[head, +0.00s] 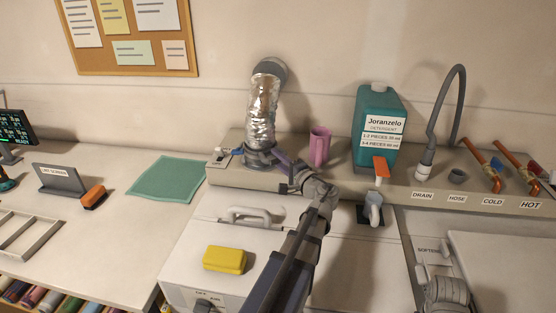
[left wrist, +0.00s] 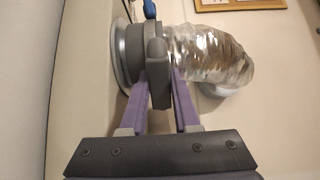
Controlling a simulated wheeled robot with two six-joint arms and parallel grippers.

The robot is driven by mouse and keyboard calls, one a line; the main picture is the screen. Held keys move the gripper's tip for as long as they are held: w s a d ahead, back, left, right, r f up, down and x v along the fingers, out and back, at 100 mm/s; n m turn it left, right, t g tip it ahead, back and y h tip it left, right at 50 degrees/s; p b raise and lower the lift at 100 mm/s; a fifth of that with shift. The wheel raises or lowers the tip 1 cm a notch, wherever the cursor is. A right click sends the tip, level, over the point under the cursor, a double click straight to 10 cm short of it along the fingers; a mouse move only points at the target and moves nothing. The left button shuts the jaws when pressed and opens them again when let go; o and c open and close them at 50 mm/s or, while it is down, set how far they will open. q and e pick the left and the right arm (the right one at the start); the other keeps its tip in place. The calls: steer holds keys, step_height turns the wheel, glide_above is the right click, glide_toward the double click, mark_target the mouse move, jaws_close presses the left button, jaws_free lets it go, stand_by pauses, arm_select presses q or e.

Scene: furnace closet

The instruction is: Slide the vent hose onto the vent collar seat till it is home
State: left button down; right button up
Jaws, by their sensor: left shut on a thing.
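The vent hose (head: 261,117) is a crinkled silver foil tube. It runs from a round grey wall fitting down to a grey cuff at the ledge. In the left wrist view the foil (left wrist: 208,54) joins the grey cuff, which has a dark grey tab (left wrist: 158,72). The vent collar seat (left wrist: 120,62) shows as a pale round flange beside the cuff. The cuff appears close against it; I cannot tell whether any gap is left. My left gripper (head: 272,156) is shut on the cuff's tab, its purple fingers on either side.
A pink cup (head: 320,146) and teal detergent jug (head: 377,125) stand right of the hose on the ledge. A small blue-tipped valve (head: 226,154) sits left of the cuff. A yellow sponge (head: 225,259) lies on the white machine below. A green cloth (head: 167,179) lies left.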

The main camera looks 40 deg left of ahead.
arm_select(q)
steer(key=shift+f+b, duration=0.4)
steer(key=shift+f, duration=0.1)
steer(key=c, duration=0.6)
jaws_free()
steer(key=shift+r, duration=0.1)
steer(key=shift+o, duration=0.2)
steer(key=v, duration=0.8)
stand_by(0.4)
